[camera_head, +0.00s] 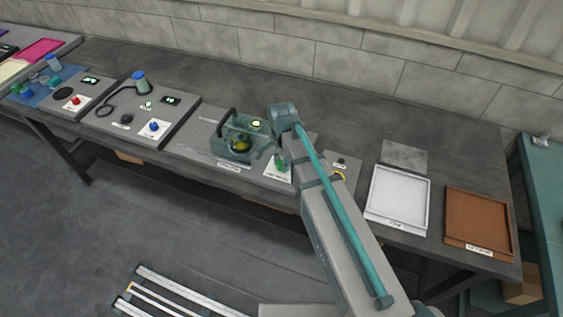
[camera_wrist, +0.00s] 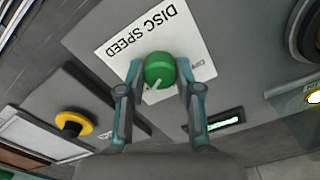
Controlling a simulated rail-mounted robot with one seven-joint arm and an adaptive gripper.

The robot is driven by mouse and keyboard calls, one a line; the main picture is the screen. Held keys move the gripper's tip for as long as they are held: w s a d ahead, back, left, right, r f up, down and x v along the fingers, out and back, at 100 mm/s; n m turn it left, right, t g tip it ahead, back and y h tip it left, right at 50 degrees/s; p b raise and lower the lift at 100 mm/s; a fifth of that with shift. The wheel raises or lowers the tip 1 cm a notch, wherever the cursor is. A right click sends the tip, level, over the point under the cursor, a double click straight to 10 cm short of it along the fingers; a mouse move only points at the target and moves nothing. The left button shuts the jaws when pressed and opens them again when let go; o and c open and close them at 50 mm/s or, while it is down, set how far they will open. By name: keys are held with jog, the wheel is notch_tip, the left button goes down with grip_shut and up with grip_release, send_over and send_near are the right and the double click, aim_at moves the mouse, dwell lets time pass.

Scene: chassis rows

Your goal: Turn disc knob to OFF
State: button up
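The disc knob is a round green knob (camera_wrist: 160,68) with a pale pointer line, on a white plate (camera_wrist: 125,45) printed DISC SPEED. The pointer line aims toward the lower left in the wrist view. The green knob also shows in the head view (camera_head: 281,164), beside my arm. My gripper (camera_wrist: 160,82) is open, with one finger on each side of the knob. The fingers look close to its sides; I cannot tell whether they touch. The small print beside the knob is too blurred to read.
A yellow-ringed button (camera_wrist: 72,124) sits on a grey box left of the knob in the wrist view. A lit display (camera_wrist: 222,122) lies to the right. On the bench are a white tray (camera_head: 371,205), a brown tray (camera_head: 449,222) and a teal machine (camera_head: 222,147).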

grip_shut()
jog(key=shift+n, duration=0.4)
jog(key=n+b, duration=0.1)
jog(key=n, duration=0.3)
jog(key=shift+n, duration=0.3)
jog(key=n, duration=0.6)
jog(key=shift+b, duration=0.3)
jog(key=n, duration=0.6)
jog(key=shift+n, duration=0.4)
jog(key=n, duration=0.5)
jog(key=shift+n+b, duration=0.3)
